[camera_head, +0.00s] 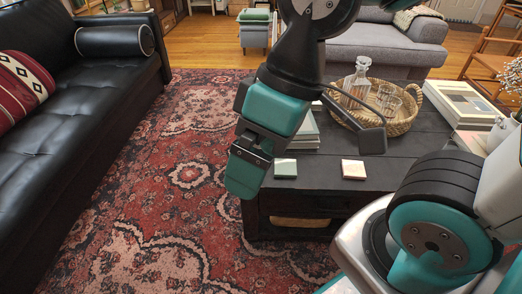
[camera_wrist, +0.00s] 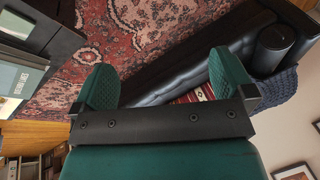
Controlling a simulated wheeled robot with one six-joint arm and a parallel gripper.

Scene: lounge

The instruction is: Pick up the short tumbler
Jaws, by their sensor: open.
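Clear glass tumblers (camera_head: 389,103) stand in a round wicker basket tray (camera_head: 408,122) on the dark coffee table. They overlap, and I cannot tell for certain which is the short one. A glass decanter (camera_head: 357,82) with a stopper stands beside them in the tray. My gripper (camera_head: 246,172) hangs over the rug at the table's left edge, left of the tray and apart from it. In the wrist view its two teal fingers (camera_wrist: 165,78) are spread with nothing between them. The tumblers do not show in the wrist view.
The dark coffee table (camera_head: 330,171) also holds a stack of books (camera_head: 303,135), two coasters (camera_head: 353,169) and a large white book or box (camera_head: 463,103). A black leather sofa (camera_head: 70,120) stands left. The patterned rug (camera_head: 165,190) between is clear.

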